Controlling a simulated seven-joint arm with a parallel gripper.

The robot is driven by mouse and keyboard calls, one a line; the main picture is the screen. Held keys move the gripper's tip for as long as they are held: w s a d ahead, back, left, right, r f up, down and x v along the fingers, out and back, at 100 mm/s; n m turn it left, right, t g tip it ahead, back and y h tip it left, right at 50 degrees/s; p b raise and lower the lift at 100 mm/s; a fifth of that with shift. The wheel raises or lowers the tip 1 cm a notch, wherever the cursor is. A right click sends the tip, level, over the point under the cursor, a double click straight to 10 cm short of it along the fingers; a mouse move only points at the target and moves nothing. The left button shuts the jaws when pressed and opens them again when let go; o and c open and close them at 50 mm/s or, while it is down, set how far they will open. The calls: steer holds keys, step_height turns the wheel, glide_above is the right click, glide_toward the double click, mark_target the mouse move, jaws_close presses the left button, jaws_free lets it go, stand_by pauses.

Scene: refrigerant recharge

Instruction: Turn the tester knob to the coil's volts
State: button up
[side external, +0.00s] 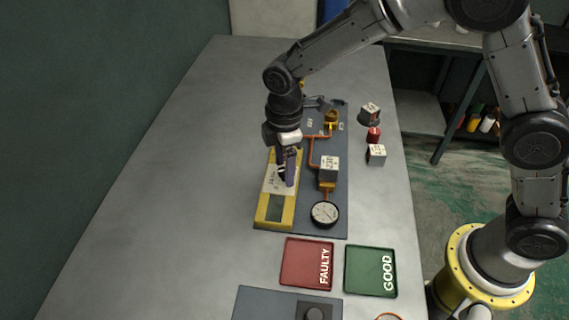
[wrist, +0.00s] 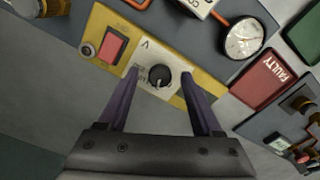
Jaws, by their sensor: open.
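The yellow tester (side external: 262,215) lies along the left side of the grey board. Its black round knob (wrist: 160,77) sits on a white dial plate (wrist: 146,60) marked V, with small numbers too blurred to read. A light pointer mark shows near the knob's lower edge. My gripper (wrist: 160,74) is open, with one purple finger on each side of the knob; I cannot tell whether they touch it. In the side view my gripper (side external: 288,172) hides the knob. A white-topped coil block (side external: 329,164) stands on the board, its label seeming to read 230.
A round gauge (side external: 325,213) sits right of the tester. A red FAULTY tray (side external: 300,262) and green GOOD tray (side external: 362,270) lie in front. Loose labelled blocks (side external: 376,153) stand right of the board. The table's left side is clear. The tester has a red switch (wrist: 115,43).

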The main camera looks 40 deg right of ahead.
jaws_close()
stand_by(0.3)
steer(key=shift+m, duration=0.3)
steer(key=m, duration=1.1)
steer(key=shift+m, duration=2.2)
